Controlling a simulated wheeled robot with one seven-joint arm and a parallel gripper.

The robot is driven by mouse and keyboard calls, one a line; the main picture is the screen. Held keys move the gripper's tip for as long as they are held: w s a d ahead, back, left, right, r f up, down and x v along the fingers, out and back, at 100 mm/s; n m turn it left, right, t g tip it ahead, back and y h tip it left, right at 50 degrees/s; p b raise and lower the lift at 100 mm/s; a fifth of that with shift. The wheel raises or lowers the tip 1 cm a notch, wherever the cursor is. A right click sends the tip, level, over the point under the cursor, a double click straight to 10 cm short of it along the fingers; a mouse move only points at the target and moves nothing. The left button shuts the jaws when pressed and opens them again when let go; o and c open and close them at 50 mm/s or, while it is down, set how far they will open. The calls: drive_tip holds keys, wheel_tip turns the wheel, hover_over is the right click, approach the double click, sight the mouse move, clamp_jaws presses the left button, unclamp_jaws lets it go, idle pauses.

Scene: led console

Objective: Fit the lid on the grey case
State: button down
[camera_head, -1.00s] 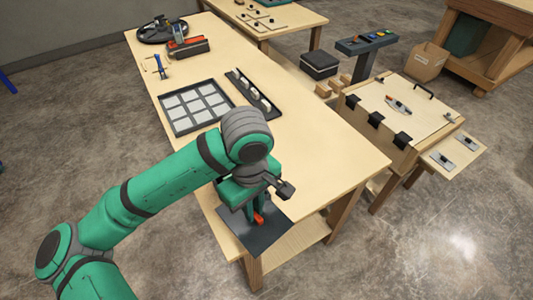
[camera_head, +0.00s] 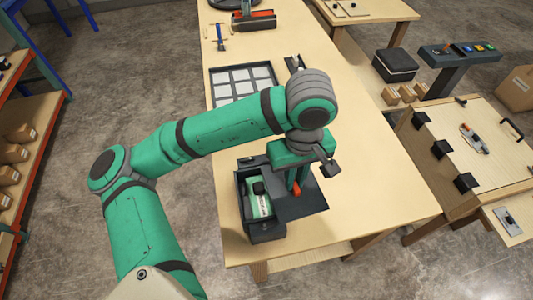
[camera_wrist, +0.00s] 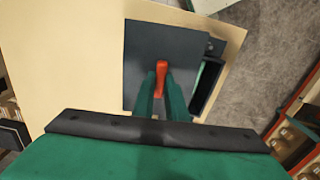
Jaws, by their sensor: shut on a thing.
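The lid is a flat dark plate (camera_head: 308,207) with an orange-red handle (camera_head: 296,188). My gripper (camera_head: 293,180) is shut on that handle, and the lid lies flat below it. The grey case (camera_head: 268,237) is an open dark box on the table, left of the lid, with a green and white item (camera_head: 258,200) inside. In the wrist view the lid (camera_wrist: 142,50) hides part of the case, whose edge (camera_wrist: 207,86) shows past the lid's right side. I cannot tell the gap in height between them.
A tray of pale squares (camera_head: 240,82) lies farther back on the table (camera_head: 375,160), partly behind my arm. The table right of the lid is bare. A wooden bench with black clips (camera_head: 470,165) stands to the right, and a shelf with boxes (camera_head: 25,150) at the left.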

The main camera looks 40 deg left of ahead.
drive_tip(key=s+a+r, duration=0.3)
drive_tip(key=a, duration=0.5)
drive_tip(key=shift+m, duration=0.5)
drive_tip(key=shift+s+f, duration=0.15)
drive_tip(key=shift+f, duration=1.6)
drive_tip(key=shift+s+f, duration=0.15)
drive_tip(key=shift+f, duration=1.6)
drive_tip(key=shift+f, duration=1.1)
drive_tip(key=c, duration=1.7)
unclamp_jaws()
drive_tip(key=shift+r, duration=0.1)
wheel_tip(320, 180, up, 11)
drive_tip(key=shift+f, duration=0.2)
